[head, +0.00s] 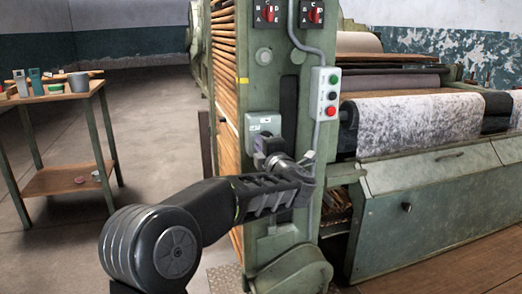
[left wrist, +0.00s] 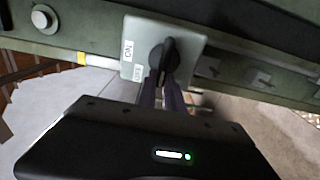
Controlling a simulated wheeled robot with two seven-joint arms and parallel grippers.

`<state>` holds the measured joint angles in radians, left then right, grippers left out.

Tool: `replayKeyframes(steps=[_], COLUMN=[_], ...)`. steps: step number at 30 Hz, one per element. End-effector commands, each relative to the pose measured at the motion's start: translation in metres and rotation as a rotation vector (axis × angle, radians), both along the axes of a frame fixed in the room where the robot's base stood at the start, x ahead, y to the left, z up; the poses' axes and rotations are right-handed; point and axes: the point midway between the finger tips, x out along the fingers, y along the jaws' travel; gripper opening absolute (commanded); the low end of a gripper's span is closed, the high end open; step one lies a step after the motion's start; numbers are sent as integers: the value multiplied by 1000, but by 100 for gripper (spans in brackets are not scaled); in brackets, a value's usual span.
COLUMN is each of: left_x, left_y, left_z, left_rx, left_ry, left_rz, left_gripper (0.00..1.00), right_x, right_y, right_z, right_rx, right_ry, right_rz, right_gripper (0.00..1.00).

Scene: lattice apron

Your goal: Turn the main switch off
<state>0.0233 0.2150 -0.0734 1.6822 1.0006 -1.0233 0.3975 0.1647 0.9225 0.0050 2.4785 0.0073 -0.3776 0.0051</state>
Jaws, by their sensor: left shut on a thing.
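The main switch is a pale grey box (head: 254,123) on the green machine column, with a small white label on its face. In the left wrist view the box (left wrist: 194,42) shows two white labels beside a black rotary knob (left wrist: 167,50). My left gripper (head: 263,152) is at the lower part of the box and hides the knob in the head view. In the left wrist view its fingers (left wrist: 163,78) are shut on the knob's handle. Which label the knob points at is not clear. My right gripper is not in view.
A push-button box (head: 325,93) with green, white and red buttons hangs right of the switch. Two red rotary switches (head: 267,13) (head: 312,13) sit higher up. A table (head: 58,92) with small items stands at left. Rollers (head: 420,122) fill the right.

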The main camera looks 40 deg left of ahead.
Motion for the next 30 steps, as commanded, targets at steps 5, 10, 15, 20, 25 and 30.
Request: replayKeyframes(steps=[5, 10, 15, 20, 25, 30], left_x=[0, 0, 0, 0, 0, 0], left_y=[0, 0, 0, 0, 0, 0], left_z=[1, 1, 1, 1, -1, 0], left_rx=[-10, -11, -10, -11, -10, -10], left_ry=[-18, -19, -19, -17, -15, -15], left_rz=[-1, -1, -1, -1, 0, 0], left_gripper=[0, 0, 14, 28, 34, 34], right_x=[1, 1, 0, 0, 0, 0], right_y=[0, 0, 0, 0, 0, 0], right_z=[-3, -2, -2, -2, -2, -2], right_rx=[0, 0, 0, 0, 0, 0], right_ry=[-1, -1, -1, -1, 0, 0], right_rz=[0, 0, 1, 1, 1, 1], right_gripper=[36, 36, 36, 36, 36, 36])
